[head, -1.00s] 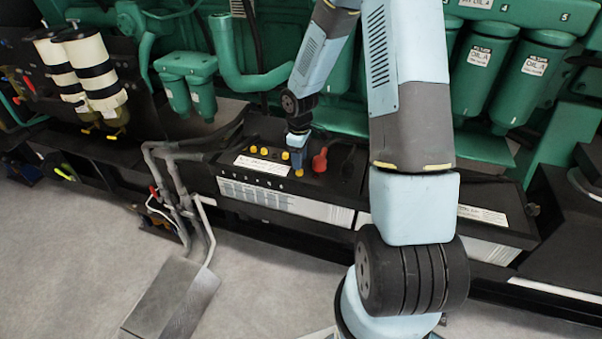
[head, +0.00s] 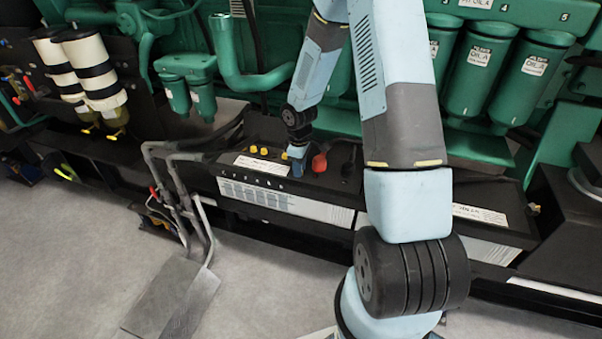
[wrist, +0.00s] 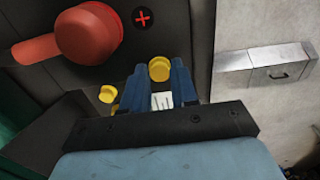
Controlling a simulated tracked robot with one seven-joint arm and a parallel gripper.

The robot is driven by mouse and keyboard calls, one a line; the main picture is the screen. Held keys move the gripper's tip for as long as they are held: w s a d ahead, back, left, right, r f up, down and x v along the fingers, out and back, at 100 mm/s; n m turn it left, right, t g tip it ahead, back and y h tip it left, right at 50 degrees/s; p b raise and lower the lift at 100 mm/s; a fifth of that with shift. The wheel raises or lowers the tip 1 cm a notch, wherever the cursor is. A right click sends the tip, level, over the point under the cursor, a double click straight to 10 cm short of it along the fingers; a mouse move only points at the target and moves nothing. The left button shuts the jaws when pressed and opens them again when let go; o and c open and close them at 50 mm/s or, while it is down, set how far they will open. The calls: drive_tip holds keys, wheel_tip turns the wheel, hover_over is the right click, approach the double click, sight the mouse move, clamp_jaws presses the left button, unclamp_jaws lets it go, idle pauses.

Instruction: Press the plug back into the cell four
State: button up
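The black battery box (head: 330,180) has a row of cells with yellow plugs (head: 264,151) along its top. My gripper (head: 298,165) is down at the box top, just left of the red terminal cover (head: 319,163). In the wrist view, one round yellow plug (wrist: 159,69) sits between the two blue fingertips of my gripper (wrist: 160,78). The fingers are apart, one on each side of this plug. I cannot tell whether they touch it. In the head view my fingers hide this plug, so its seating in the cell cannot be seen.
The red cover (wrist: 88,33) stands close beside the fingers. Another yellow plug (wrist: 108,94) is to the left in the wrist view. Grey pipes (head: 178,185) rise left of the battery. Green engine filters (head: 540,75) are behind.

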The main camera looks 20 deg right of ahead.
drive_tip(key=c, duration=0.4)
drive_tip(key=shift+r, duration=2)
